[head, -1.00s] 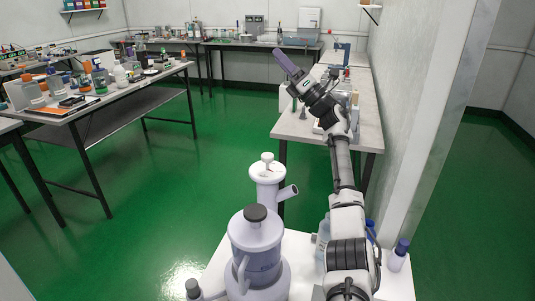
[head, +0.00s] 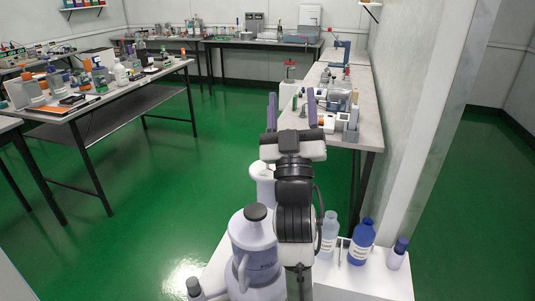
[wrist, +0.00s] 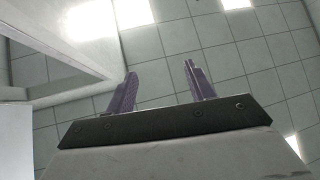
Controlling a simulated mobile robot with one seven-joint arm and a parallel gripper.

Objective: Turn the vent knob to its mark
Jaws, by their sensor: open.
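My gripper (head: 291,97) is open and empty in the head view, its two purple fingers pointing up and apart, in front of the right-hand bench. In the wrist view my gripper (wrist: 160,78) shows open against the tiled ceiling, with nothing between the fingers. I cannot identify the vent knob or its mark for sure. A small red top (head: 290,64) shows above a white container (head: 288,91) at the left edge of the right-hand bench, just beyond the fingers. Details there are too small to read.
The right-hand bench (head: 345,85) carries several small devices. The left bench (head: 150,77) is crowded. The green floor (head: 190,170) between is clear.

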